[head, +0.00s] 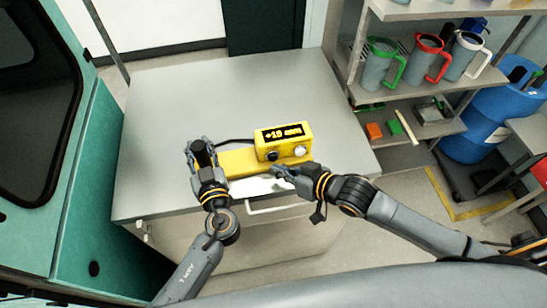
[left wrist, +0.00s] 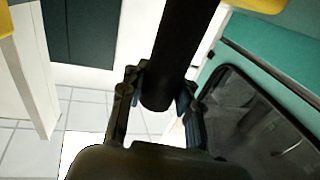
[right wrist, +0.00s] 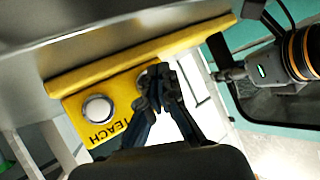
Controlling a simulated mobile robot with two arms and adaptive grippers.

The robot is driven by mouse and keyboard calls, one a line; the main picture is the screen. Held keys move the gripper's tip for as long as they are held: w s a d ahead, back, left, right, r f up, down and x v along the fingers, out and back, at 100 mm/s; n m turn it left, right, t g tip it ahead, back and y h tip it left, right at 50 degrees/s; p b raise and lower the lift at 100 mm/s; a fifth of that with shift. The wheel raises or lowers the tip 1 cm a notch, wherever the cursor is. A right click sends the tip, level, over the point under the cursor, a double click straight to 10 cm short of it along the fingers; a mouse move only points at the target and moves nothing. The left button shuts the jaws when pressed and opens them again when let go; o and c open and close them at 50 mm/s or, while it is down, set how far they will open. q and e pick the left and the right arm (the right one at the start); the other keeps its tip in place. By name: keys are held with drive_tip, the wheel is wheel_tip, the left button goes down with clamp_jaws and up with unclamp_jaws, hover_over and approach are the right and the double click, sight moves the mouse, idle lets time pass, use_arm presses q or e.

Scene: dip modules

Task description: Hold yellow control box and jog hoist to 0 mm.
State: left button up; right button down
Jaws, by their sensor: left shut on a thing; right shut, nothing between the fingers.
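The yellow control box (head: 296,150) stands on the grey table. Its orange display (head: 283,134) seems to read +19 mm, though the digits are small. A yellow bar (head: 238,162) runs left from it to a black handle. My left gripper (head: 200,150) is shut on this black handle, which also shows between its fingers in the left wrist view (left wrist: 172,55). My right gripper (head: 278,171) is shut and empty at the box's front. In the right wrist view its fingertips (right wrist: 157,76) cover a dark round button, beside a white button (right wrist: 98,108) and the word TEACH.
The grey table top (head: 180,95) is clear behind the box. A shelf with several jugs (head: 427,58) stands at the right, with a blue barrel (head: 485,120) beyond. A teal cabin (head: 85,190) with a dark window stands at the left.

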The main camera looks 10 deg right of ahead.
idle(0.5)
drive_tip(key=shift+w, duration=0.4)
drive_tip(key=shift+w, duration=0.65)
idle(1.0)
drive_tip(key=shift+s, duration=1.1)
drive_tip(key=shift+s, duration=0.1)
drive_tip(key=shift+s+d, duration=0.1)
drive_tip(key=shift+s, duration=2.3)
idle(0.4)
